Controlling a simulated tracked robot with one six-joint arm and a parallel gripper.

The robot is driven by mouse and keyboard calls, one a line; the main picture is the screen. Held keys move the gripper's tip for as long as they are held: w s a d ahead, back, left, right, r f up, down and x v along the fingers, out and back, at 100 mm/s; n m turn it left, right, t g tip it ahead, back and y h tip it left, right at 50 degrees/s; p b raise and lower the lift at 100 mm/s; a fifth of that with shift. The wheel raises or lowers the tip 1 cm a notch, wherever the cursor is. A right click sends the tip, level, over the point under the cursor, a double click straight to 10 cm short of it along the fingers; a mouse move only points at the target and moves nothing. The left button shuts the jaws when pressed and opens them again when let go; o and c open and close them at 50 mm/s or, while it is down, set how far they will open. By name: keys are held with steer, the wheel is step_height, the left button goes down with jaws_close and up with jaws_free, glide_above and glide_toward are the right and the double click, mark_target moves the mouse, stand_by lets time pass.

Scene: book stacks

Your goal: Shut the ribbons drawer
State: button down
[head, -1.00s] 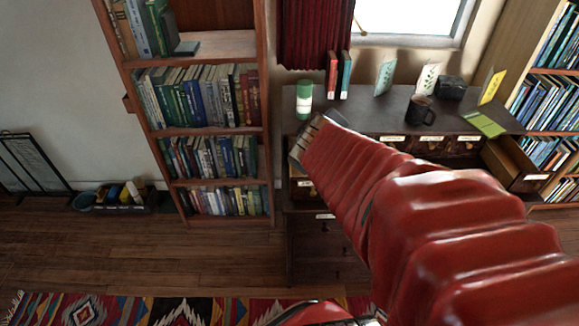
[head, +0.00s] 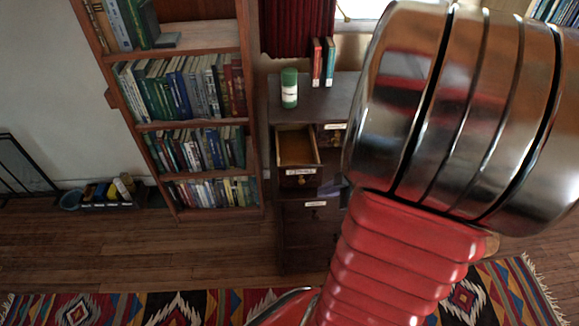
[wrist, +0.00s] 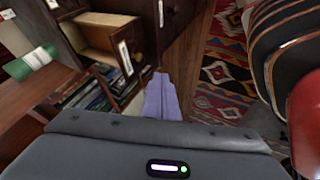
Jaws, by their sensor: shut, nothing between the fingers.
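A small drawer (head: 296,146) stands pulled out at the left end of the dark cabinet (head: 312,235) in the head view. Its front carries a pale label (head: 300,172) that I cannot read, so I cannot tell if it is the ribbons one. The open drawer also shows in the wrist view (wrist: 92,35), with its label on the front. My gripper (wrist: 162,100) shows its lavender fingers shut and empty, in front of the cabinet and apart from the drawer front. In the head view its tip (head: 334,187) shows just right of and below the drawer front, partly hidden by my arm.
A green and white canister (head: 289,88) and red and teal books (head: 323,62) stand on the cabinet top. A tall bookcase (head: 250,110) adjoins on the left. A patterned rug (head: 130,308) lies on the floor in front. My arm hides the cabinet's right part.

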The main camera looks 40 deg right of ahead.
steer(key=shift+w, duration=0.1)
stand_by(0.3)
steer(key=w+d+f, duration=0.1)
steer(key=w+f, duration=0.7)
steer(key=w, duration=0.1)
steer(key=shift+d, duration=0.4)
stand_by(0.4)
